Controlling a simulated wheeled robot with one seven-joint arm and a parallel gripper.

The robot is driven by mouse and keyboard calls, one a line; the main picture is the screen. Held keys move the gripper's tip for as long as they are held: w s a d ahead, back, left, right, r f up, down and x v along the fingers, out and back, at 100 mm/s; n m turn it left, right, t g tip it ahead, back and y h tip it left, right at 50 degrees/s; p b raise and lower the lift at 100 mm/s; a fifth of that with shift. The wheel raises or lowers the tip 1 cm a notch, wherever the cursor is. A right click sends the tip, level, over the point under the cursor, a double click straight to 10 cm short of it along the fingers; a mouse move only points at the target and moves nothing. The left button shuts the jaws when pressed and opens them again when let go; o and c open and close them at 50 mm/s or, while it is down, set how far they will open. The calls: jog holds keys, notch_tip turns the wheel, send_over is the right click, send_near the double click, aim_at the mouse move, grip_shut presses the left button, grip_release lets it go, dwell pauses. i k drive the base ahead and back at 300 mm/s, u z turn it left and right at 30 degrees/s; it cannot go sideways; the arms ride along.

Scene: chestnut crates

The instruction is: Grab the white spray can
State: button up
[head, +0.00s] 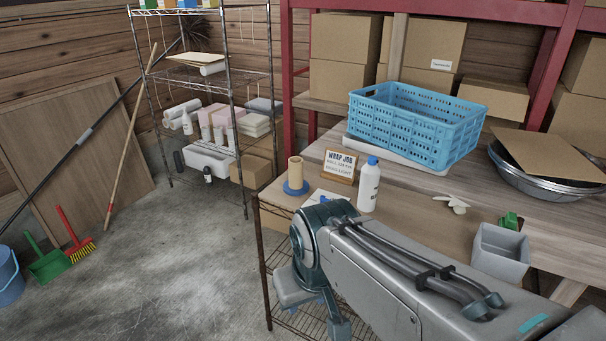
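A white can-like bottle with a blue cap (369,186) stands upright on the wooden table (440,210), just behind my arm. It is the only thing here that fits the white spray can; I cannot make out its label. Its base shows just beyond the arm's upper edge. My arm reaches in from the lower right and bends downward at the table's left end. I cannot make out my gripper's fingers; the arm's end is hidden or out of frame below. Nothing is touching the can.
Beside the can stand a "WRAP JOB" sign (340,165) and a tan roll on a blue base (295,175). Behind is a blue crate (415,122). To the right lie a white object (452,203) and a grey bin (500,253). The floor (150,260) at left is mostly open.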

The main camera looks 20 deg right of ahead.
aim_at(370, 175)
jog(key=u, duration=0.05)
jog(key=i, duration=1.25)
jog(key=z, duration=0.7)
